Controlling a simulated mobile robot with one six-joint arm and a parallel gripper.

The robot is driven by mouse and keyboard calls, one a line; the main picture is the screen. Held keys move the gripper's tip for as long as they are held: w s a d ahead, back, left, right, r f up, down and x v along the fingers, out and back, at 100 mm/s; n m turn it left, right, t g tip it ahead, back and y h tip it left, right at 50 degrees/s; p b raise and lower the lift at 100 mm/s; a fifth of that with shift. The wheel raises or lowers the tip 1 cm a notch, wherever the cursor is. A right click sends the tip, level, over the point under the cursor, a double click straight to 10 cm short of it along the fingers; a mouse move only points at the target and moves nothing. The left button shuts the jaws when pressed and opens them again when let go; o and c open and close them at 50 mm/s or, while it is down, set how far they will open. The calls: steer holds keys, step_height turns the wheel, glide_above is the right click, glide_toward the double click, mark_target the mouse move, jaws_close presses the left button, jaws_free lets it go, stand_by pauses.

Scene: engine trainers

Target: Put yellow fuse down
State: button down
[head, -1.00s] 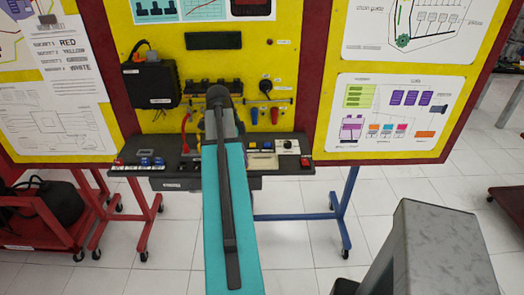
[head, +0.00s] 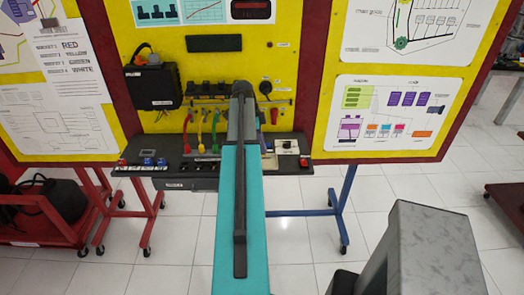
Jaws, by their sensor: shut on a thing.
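I cannot pick out the yellow fuse in the head view. My teal and dark grey arm reaches up the middle of the picture to the trainer board and covers part of it. My gripper is hidden behind the arm's far end, so neither its jaws nor anything in them can be seen. The dark shelf (head: 205,169) of the trainer runs below the yellow panel (head: 284,62). Small blue and red parts (head: 148,161) sit at its left end, and a white switch block (head: 287,147) sits right of my arm.
Coloured cables (head: 199,130) hang from a row of dark sockets left of my arm. A black box (head: 152,87) is fixed on the panel's left. A red cart (head: 45,225) stands at the lower left.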

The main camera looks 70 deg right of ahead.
steer(key=shift+f, duration=0.2)
steer(key=shift+f+p, duration=0.95)
steer(key=shift+f, duration=0.65)
steer(key=shift+f, duration=0.15)
steer(key=c, duration=1.7)
jaws_free()
steer(key=shift+c, duration=0.2)
steer(key=shift+r, duration=0.3)
steer(key=b+v, duration=0.4)
steer(key=v, duration=0.7)
steer(key=shift+w+r+b, duration=0.2)
steer(key=shift+r+b, duration=0.1)
steer(key=shift+r, duration=0.05)
steer(key=shift+a, duration=0.15)
